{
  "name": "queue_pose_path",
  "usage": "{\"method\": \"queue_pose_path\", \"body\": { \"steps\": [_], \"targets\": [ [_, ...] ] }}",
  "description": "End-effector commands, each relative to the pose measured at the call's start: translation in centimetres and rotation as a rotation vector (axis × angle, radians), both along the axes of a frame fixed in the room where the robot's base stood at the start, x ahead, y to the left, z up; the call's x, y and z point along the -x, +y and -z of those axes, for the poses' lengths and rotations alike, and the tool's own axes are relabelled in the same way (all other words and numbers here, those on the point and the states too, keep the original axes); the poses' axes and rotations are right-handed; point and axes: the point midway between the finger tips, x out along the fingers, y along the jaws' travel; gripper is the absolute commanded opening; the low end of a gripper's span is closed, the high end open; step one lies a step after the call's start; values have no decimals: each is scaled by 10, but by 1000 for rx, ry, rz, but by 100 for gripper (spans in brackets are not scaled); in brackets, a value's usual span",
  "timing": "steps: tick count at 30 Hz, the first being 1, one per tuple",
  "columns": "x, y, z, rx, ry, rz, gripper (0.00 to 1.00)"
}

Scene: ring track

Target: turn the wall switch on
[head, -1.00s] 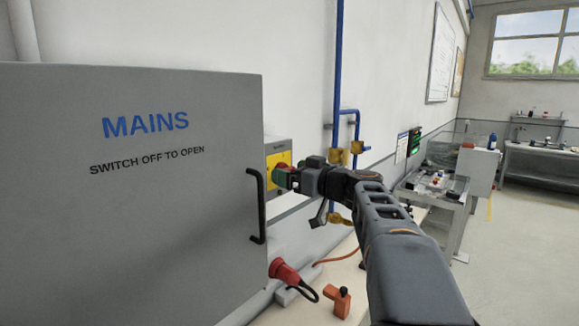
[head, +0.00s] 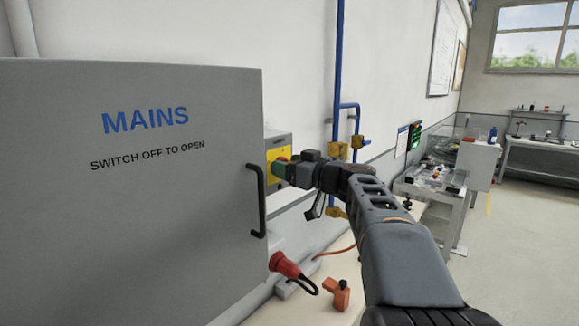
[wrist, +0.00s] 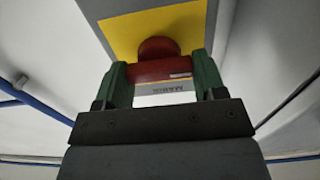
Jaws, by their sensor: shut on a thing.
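The wall switch is a grey box with a yellow plate (wrist: 195,24) and a red rotary handle (wrist: 160,68). In the wrist view the green fingers of my gripper (wrist: 163,75) stand on both sides of the red handle and are shut on it. The handle's bar lies level across the wrist picture. In the head view the yellow plate (head: 279,154) shows just right of the grey cabinet, and my gripper (head: 283,169) reaches it from the right. There the fingers and wrist hide most of the handle.
The grey MAINS cabinet (head: 120,220) with a black door handle (head: 257,200) fills the left. Blue pipes (head: 338,70) with brass valves run up the wall behind my arm. Below are a red plug (head: 284,265) and an orange tool (head: 338,295) on a bench. Open floor lies at right.

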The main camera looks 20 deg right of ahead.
Motion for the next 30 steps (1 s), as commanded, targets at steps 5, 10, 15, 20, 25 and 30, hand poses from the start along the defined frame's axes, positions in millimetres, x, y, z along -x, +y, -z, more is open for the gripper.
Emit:
{"method": "queue_pose_path", "body": {
  "steps": [5,10,15,20,25,30],
  "targets": [
    [0,0,0,-4,2,0,40],
    [0,0,2,-45,20,1,40],
    [0,-1,4,-142,64,1,40],
    [0,-1,5,-274,123,1,40],
    [-1,-2,4,-420,191,1,40],
    [-1,-2,3,-567,259,1,40]
  ]
}}
